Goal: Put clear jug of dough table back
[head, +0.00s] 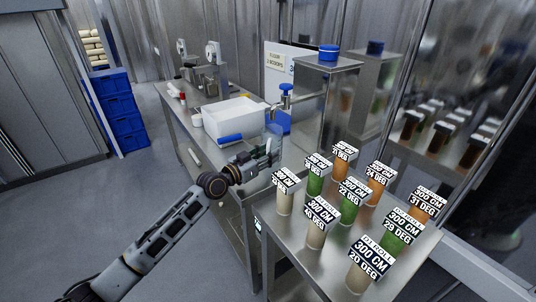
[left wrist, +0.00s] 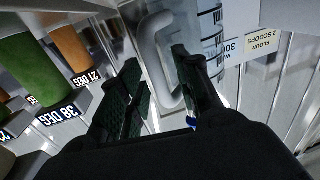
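The clear jug (head: 277,148) stands near the right end of the steel table, partly hidden by my left gripper (head: 262,157). In the left wrist view, the clear jug's handle (left wrist: 157,62) shows between the two dark fingertips of my left gripper (left wrist: 160,88). The fingers are spread, one on each side of the handle, with visible gaps. The jug's contents cannot be made out. My right gripper is in neither view.
A steel table (head: 205,152) carries a white tub (head: 232,118) and a blue roll-like item (head: 231,139). Several labelled tubes of green, orange and beige stand on a nearer steel table (head: 308,255). Blue crates (head: 118,112) stand at the back left. The left floor is clear.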

